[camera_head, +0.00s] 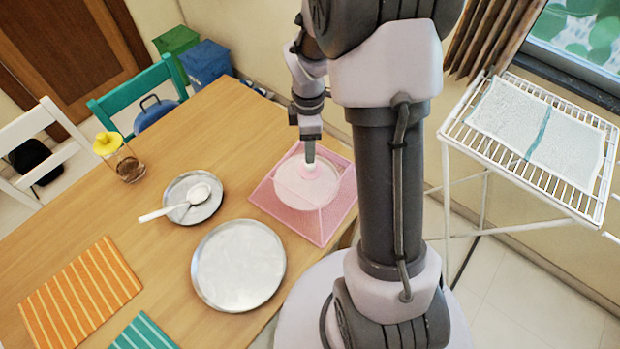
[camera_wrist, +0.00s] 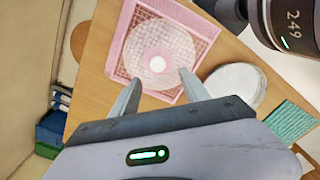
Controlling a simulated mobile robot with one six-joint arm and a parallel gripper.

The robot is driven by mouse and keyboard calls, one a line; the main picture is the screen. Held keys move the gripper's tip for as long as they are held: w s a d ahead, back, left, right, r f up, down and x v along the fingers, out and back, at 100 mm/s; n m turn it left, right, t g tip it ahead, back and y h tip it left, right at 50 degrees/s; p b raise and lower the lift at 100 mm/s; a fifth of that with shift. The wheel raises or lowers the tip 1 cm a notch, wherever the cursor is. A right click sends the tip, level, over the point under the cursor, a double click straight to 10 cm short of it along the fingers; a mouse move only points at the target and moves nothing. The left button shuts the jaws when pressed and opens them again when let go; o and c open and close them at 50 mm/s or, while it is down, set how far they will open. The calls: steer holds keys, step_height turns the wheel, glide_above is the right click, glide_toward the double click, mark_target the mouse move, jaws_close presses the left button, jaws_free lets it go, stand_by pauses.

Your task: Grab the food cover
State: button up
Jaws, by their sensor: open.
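The food cover (camera_head: 322,216) is a pink mesh square cover on the wooden table, near its right edge. A round whitish shape shows through its mesh. In the wrist view the food cover (camera_wrist: 122,65) lies ahead of the fingers, with a white round spot at its middle. My gripper (camera_head: 310,160) is above the top of the cover, pointing down. In the wrist view my gripper (camera_wrist: 160,85) has its two fingers apart, with nothing held between them. Whether the fingertips touch the cover's top is unclear.
On the table (camera_head: 215,120) are a large metal plate (camera_head: 238,265), a small plate (camera_head: 205,212) with a white spoon (camera_head: 180,205), a yellow-topped jar (camera_head: 122,158), an orange striped mat (camera_head: 80,295) and a green mat (camera_head: 143,335). A white wire rack (camera_head: 465,118) stands to the right.

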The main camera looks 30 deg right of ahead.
mark_target(310, 177)
step_height(310, 177, down, 8)
steer(key=b, duration=0.3)
steer(key=shift+w+d+r, duration=0.1)
steer(key=shift+w+d, duration=0.05)
steer(key=shift+r, duration=0.15)
jaws_close()
stand_by(1.0)
